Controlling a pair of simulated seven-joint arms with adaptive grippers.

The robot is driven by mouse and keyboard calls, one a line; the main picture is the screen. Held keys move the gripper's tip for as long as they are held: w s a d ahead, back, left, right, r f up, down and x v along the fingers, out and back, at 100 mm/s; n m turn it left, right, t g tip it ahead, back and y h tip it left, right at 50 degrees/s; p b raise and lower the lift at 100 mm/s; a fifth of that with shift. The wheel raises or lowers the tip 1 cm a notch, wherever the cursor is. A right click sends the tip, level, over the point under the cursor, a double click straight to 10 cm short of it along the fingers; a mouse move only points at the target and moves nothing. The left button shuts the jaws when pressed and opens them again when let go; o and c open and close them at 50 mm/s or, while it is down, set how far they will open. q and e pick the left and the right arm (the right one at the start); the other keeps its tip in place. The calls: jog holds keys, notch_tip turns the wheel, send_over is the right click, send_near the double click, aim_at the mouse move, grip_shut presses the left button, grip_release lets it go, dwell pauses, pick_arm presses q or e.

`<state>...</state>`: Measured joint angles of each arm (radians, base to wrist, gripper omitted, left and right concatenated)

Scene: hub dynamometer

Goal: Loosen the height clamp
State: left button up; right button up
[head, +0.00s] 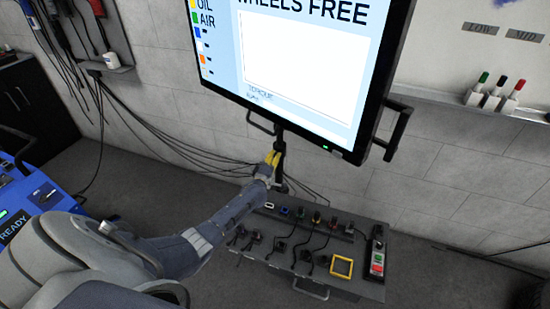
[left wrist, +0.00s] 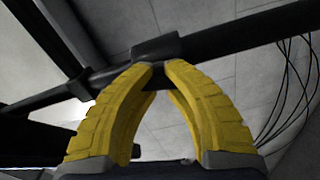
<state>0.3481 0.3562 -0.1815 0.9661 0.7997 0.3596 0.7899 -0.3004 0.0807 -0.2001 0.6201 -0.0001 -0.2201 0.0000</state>
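The height clamp (left wrist: 155,46) is a dark collar on the dark stand pole (left wrist: 230,36), which crosses the left wrist view at a slant. In the head view the pole (head: 280,137) runs down below the big screen. My left gripper (head: 272,158) has yellow fingers and reaches the pole just under the screen. In the left wrist view its fingertips (left wrist: 159,67) are close together at the clamp, with a narrow dark part between them. The fingers partly hide that part. My right gripper is in neither view.
The large screen (head: 290,60) with side handles (head: 398,130) hangs just above my left gripper. A grey cabinet (head: 310,285) with coloured connectors, a yellow frame (head: 342,267) and a button box (head: 377,255) stands below. Cables run along the wall behind.

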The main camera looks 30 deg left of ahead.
pick_arm(q)
jog(key=o, duration=0.8)
jog(key=shift+s+a, duration=0.1)
jog(key=shift+a, duration=0.2)
jog(key=shift+o, duration=1)
jog(key=shift+d, duration=0.15)
jog(key=v, duration=1.2)
